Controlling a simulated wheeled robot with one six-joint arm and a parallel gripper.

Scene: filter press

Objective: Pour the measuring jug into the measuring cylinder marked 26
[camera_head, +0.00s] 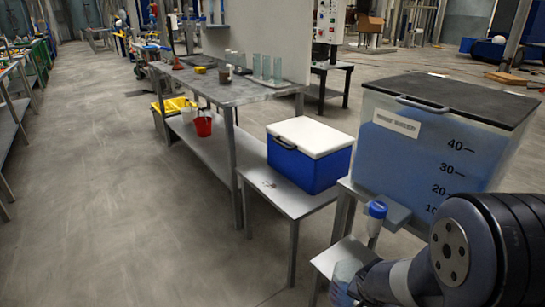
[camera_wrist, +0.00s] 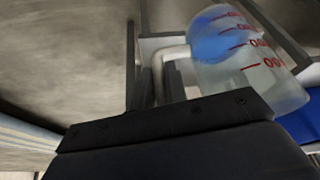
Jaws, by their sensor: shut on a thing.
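The measuring jug (camera_wrist: 245,65) is clear with red marks and a pale handle (camera_wrist: 172,55). In the wrist view my gripper (camera_wrist: 155,85) is shut on this handle. Blue shows in or through the jug; I cannot tell how full it is. In the head view the jug (camera_head: 343,279) is partly hidden by my arm, low at the small shelf below the tank's tap. Several clear measuring cylinders (camera_head: 265,67) stand upright on the far grey table, well away from my gripper. Their numbers are too small to read, so I cannot tell which is marked 26.
A large tank of blue liquid (camera_head: 425,150) with a blue-topped tap (camera_head: 376,209) stands at right. A blue cooler with white lid (camera_head: 300,160) sits on a low stand. The grey table (camera_head: 235,95) has a red bucket (camera_head: 203,125) below. The floor at left is clear.

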